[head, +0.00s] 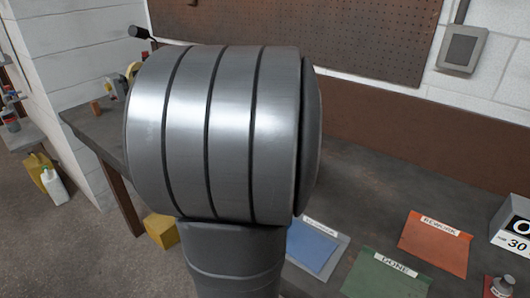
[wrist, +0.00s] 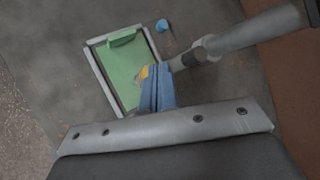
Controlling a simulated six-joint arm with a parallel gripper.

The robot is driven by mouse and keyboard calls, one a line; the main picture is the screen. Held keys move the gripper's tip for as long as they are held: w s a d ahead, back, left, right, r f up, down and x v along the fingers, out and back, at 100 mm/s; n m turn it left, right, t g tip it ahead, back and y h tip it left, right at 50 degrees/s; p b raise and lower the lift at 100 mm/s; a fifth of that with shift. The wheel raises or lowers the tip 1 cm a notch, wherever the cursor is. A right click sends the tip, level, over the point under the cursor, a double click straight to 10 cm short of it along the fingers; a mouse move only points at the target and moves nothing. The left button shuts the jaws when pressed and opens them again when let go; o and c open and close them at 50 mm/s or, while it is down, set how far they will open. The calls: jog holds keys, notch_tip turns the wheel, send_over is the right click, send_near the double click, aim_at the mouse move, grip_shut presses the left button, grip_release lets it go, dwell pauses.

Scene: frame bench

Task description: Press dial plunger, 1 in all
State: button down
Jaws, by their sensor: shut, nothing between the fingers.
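In the wrist view my gripper (wrist: 159,80) shows its blue fingers shut and empty. The fingertips appear over the right edge of a green panel in a pale frame (wrist: 102,72). A small yellow-orange patch (wrist: 143,72) shows beside the fingertips; what it belongs to is unclear. A grey rod with a joint (wrist: 190,58) reaches in close behind the fingers from the upper right. I cannot pick out the dial plunger for sure, nor tell whether the fingers touch anything. In the head view my arm hides the gripper and much of the bench.
In the head view a blue mat (head: 312,247), a green DONE mat (head: 386,277) and an orange REWORK mat (head: 434,244) lie on the dark bench (head: 365,190). A small grey knobbed object (head: 503,287) stands at lower right. A yellow round part (head: 133,69) shows behind my arm.

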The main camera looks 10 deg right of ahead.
dwell(0.4)
jog(key=shift+r, duration=1.6)
jog(key=shift+r, duration=2.5)
jog(key=shift+f, duration=2.8)
